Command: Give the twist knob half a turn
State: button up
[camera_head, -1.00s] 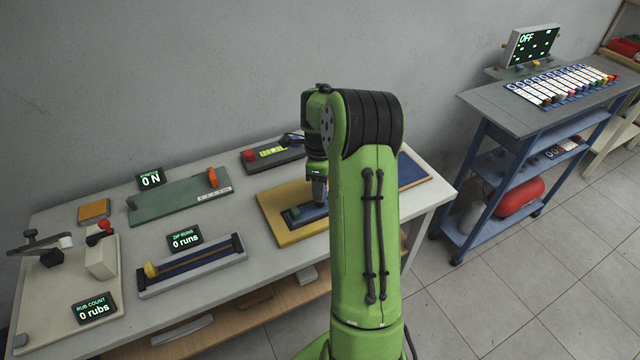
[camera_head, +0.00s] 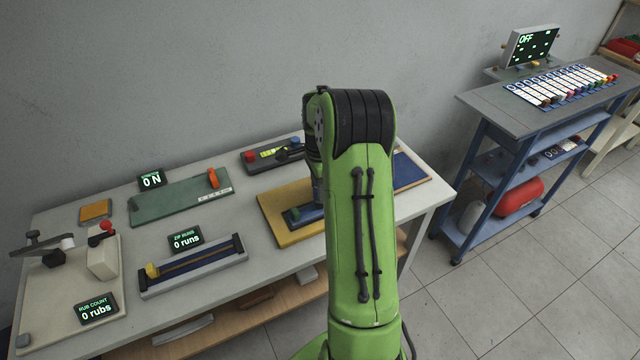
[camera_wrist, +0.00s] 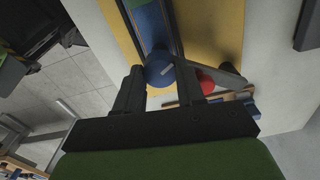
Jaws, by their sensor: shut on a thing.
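In the wrist view a round blue knob (camera_wrist: 159,70) with a pale mark on its top sits between the fingers of my gripper (camera_wrist: 162,82). The gripper is shut on it. The knob is at the end of a blue strip between dark rails, on a yellow board (camera_wrist: 229,30). In the head view the yellow board (camera_head: 275,222) lies on the table, and my arm hides the knob and the fingertips.
On the table (camera_head: 225,290), a green board (camera_head: 165,203), a grey slide rail (camera_head: 195,268) and a black box (camera_head: 262,160) stand to the left. A blue cart (camera_head: 500,115) stands right.

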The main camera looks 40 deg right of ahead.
jog(key=n, duration=0.4)
jog(key=shift+r+n, duration=0.1)
jog(key=shift+n, duration=0.2)
jog(key=n+p, duration=0.1)
jog(key=n, duration=0.2)
jog(key=shift+n, duration=0.4)
jog(key=n, duration=0.8)
jog(key=shift+w, duration=0.1)
jog(key=n, duration=0.7)
jog(key=n+b, duration=0.1)
jog(key=n, duration=0.5)
jog(key=shift+d+n, duration=0.1)
jog(key=shift+n, duration=0.2)
jog(key=o, duration=0.8)
jog(key=shift+c, duration=0.2)
